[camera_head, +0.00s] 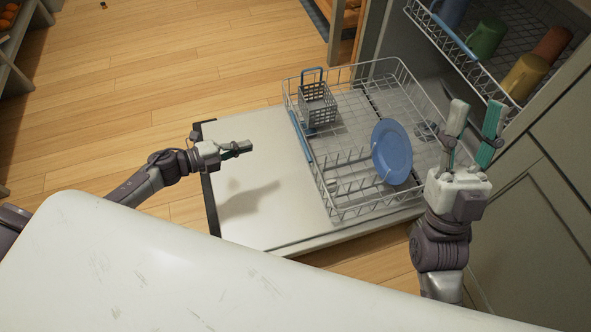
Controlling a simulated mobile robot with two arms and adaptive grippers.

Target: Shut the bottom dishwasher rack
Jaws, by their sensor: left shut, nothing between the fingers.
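The bottom dishwasher rack (345,205) is a white wire basket pulled out over the open dishwasher door (270,215). It holds a blue plate (391,152) standing tilted and a grey cutlery basket (317,104) with a blue handle. My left gripper (247,148) is shut and empty above the door, to the left of the rack and apart from it. My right gripper (474,135) is open, its fingers pointing up, at the right side of the rack near the cabinet. Whether it touches the rack is unclear.
The upper rack (465,55) holds several cups, including a green one (486,38) and a yellow one (525,77). A white counter or panel (200,270) fills the lower foreground. Cabinet fronts (545,200) stand at right. Wooden floor (180,60) is open at upper left.

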